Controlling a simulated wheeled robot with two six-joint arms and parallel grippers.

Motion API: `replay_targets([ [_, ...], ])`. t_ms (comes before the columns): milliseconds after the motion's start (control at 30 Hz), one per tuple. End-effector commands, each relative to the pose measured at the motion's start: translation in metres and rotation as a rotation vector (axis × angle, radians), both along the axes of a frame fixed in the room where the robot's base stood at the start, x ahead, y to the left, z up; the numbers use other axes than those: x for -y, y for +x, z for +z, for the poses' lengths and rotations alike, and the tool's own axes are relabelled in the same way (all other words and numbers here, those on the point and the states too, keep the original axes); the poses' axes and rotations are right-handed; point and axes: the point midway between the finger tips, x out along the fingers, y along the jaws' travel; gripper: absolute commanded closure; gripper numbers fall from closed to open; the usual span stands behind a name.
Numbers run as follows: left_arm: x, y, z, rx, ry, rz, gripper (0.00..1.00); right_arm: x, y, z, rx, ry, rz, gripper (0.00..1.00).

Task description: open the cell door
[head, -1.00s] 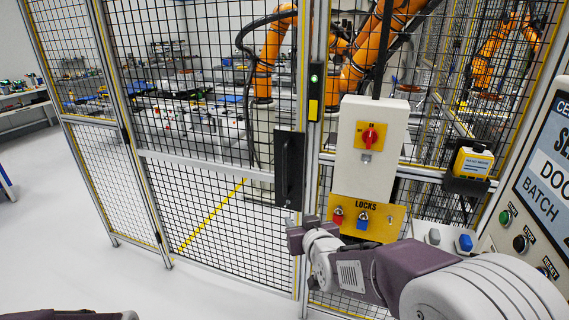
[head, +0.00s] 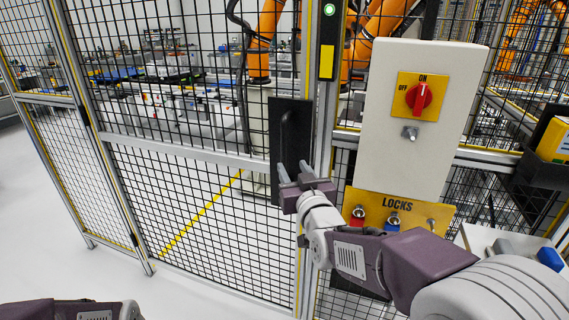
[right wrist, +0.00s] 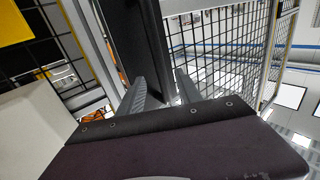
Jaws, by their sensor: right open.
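The cell door (head: 195,158) is a mesh panel in a grey frame and looks shut. Its black handle (head: 287,135) is an upright bar on a black plate at the door's right edge. My right gripper (head: 295,170) is open, with its two grey fingers pointing up at the lower part of the handle. In the right wrist view the black plate (right wrist: 140,40) rises ahead of the open fingers (right wrist: 160,90). I cannot tell whether they touch the handle. My left arm shows at the bottom left, but its gripper is out of view.
A pale box (head: 425,130) right of the door bears a red rotary switch (head: 419,97), its pointer near ON. Below it is a yellow LOCKS plate (head: 400,208) with a red and a blue padlock. A green light (head: 329,9) glows beside the door. Floor at left is clear.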

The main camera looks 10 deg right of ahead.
Motion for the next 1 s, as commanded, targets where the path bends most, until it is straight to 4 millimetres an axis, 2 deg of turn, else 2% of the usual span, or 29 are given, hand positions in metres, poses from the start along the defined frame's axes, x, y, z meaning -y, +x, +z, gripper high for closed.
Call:
replay_targets([
  [133,0.0,0.0,-0.002,0.001,0.0,0.0,1.0,0.0,0.001,-0.002,-0.001,0.0,0.001,0.59],
  [233,0.0,0.0,-0.001,0.001,0.0,0.0,1.0,0.0,0.009,-0.002,-0.003,0.0,0.001,0.59],
  [500,0.0,0.0,0.005,0.001,0.0,0.0,1.0,0.0,0.065,-0.001,-0.003,0.0,0.0,0.59],
  [633,0.0,0.0,0.006,0.001,0.0,0.0,1.0,0.0,0.083,-0.002,-0.003,0.0,0.0,0.59],
  [767,0.0,0.0,0.007,0.001,0.0,0.0,1.0,0.0,0.09,-0.002,-0.002,0.0,0.001,0.59],
  [967,0.0,0.0,0.007,0.001,0.0,0.0,1.0,0.0,0.091,-0.002,-0.002,0.0,0.001,0.59],
  [1000,0.0,0.0,0.007,0.001,0.0,0.0,1.0,0.0,0.091,-0.002,-0.002,0.0,0.001,0.64],
])
